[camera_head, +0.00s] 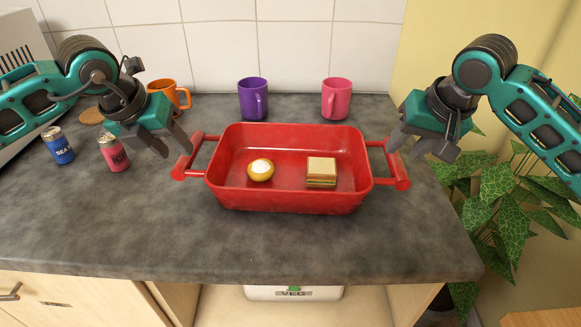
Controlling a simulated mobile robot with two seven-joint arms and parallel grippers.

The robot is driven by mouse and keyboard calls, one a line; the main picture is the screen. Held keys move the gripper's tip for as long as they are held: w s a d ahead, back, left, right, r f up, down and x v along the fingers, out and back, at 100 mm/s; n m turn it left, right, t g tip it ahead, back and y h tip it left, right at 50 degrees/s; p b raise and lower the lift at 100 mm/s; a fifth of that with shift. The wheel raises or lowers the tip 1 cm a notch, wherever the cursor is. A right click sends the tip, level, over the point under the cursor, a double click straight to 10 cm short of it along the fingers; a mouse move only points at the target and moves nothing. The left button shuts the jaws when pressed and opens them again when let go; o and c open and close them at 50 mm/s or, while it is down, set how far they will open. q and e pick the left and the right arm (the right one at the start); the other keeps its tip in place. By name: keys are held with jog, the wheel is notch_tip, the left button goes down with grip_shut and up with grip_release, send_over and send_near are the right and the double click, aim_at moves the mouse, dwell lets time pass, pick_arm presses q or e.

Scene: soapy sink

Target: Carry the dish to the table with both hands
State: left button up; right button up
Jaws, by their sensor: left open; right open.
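The dish (288,201) is a red rectangular pan with a loop handle at each end. It sits on the dark grey counter near its right end. Inside it lie a small round yellow-brown item with a white top (261,170) on the left and a sandwich-like square (321,171) on the right. My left gripper (172,146) is open and empty, just above and left of the left handle (181,168). My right gripper (418,150) is open and empty, by the upper right of the right handle (402,176). Whether either gripper touches its handle is unclear.
A purple mug (253,98) and a pink mug (336,98) stand behind the dish. An orange mug (168,92), a blue shaker (58,146) and a red shaker (114,153) stand left. A leafy plant (515,205) is beyond the right edge. The counter front (270,245) is clear.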

aim_at(191, 165)
pick_arm(q)
jog(key=x, duration=0.7)
jog(key=shift+w+d+f, duration=0.1)
jog(key=shift+w+f, duration=0.05)
jog(key=shift+f, duration=0.1)
pick_arm(e)
jog(key=x, duration=0.7)
jog(key=shift+w+f, duration=0.15)
jog(key=shift+f, duration=0.1)
pick_arm(q)
grip_shut()
pick_arm(e)
grip_shut()
pick_arm(q)
jog(key=shift+r, duration=0.15)
pick_arm(e)
jog(key=shift+r, duration=0.15)
